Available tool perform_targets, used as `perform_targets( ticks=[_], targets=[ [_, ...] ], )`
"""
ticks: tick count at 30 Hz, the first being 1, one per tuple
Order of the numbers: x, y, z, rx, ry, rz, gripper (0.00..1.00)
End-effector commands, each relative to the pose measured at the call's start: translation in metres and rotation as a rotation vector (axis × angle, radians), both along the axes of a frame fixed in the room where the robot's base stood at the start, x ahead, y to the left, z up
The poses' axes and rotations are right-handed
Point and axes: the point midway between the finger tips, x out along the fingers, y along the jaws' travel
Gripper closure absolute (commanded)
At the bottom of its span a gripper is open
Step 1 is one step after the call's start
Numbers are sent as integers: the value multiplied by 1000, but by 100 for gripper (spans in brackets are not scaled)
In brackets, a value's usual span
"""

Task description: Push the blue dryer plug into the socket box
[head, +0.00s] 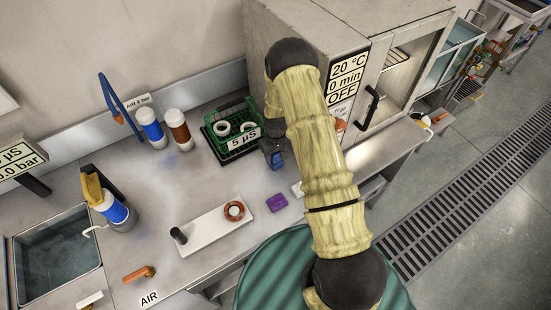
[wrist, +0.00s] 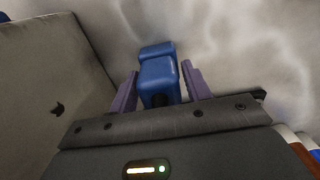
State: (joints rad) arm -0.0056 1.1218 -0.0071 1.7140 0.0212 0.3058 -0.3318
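The blue dryer plug (wrist: 158,75) sits between the two purple fingers of my gripper (wrist: 158,92) in the wrist view. In the head view my gripper (head: 277,158) is low over the bench, beside the green basket and in front of the dryer cabinet; a small patch of blue shows there. I cannot make out the socket box in either view; my arm covers part of the bench and cabinet.
The dryer cabinet (head: 290,32) stands right of the green basket (head: 222,118). A purple block (head: 276,203) and a white tray (head: 205,238) lie nearer on the bench. Blue (head: 151,130) and brown (head: 179,132) bottles stand left. A water basin (head: 55,255) is far left.

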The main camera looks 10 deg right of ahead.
Motion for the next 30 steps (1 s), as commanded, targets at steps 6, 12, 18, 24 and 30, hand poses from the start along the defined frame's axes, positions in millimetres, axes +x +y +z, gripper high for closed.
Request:
perform_targets(
  ticks=[6,12,18,24,30],
  targets=[
    [0,0,0,0,0,0,89],
    [0,0,0,0,-1,0,89],
    [1,0,9,1,-2,0,89],
    [2,0,35,1,-5,0,89],
    [1,0,70,0,-5,0,89]
  ],
)
